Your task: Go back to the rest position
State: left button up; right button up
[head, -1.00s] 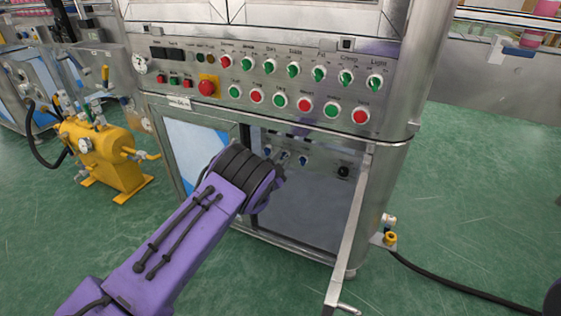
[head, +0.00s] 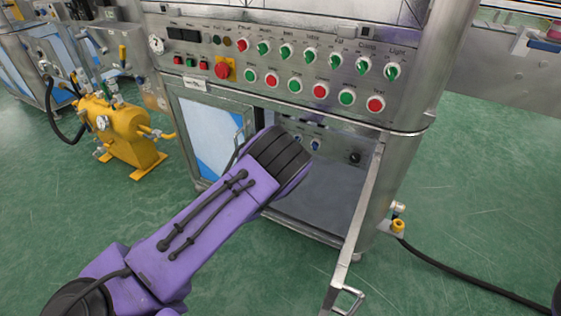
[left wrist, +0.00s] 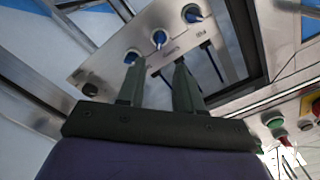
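My left arm (head: 205,225) is purple and reaches from the lower left toward the open lower compartment (head: 310,190) of the steel machine. Its wrist hides the left gripper in the head view. In the left wrist view the left gripper (left wrist: 157,65) has its two dark fingers apart, with nothing between them. Beyond its fingertips is a small panel (left wrist: 115,55) with several blue knobs and one black knob. The fingers look clear of the knobs, but the exact distance cannot be told. My right gripper is not in view.
The machine's control panel (head: 285,75) carries several green and red knobs and buttons. One compartment door (head: 362,225) stands open toward me; a blue-and-white door (head: 210,130) is at left. A yellow pump (head: 125,130) stands left, a black hose (head: 465,275) lies right. Green floor is clear in front.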

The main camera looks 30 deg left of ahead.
pick_arm(q)
jog(key=s+a+f+n+g+y, duration=0.25)
jog(key=s+f+n+g, duration=0.6)
jog(key=s+f, duration=0.6)
jog(key=s+d+f+n+g, duration=0.2)
jog(key=s+d+n+g, duration=0.1)
jog(key=s, duration=1)
jog(key=s+d+f+n+g, duration=0.2)
jog(key=s+d+n+g, duration=0.15)
jog(key=s, duration=0.85)
notch_tip(320, 180, up, 22)
jog(key=p, duration=2.2)
jog(key=shift+s+d, duration=0.2)
jog(key=shift+s, duration=0.05)
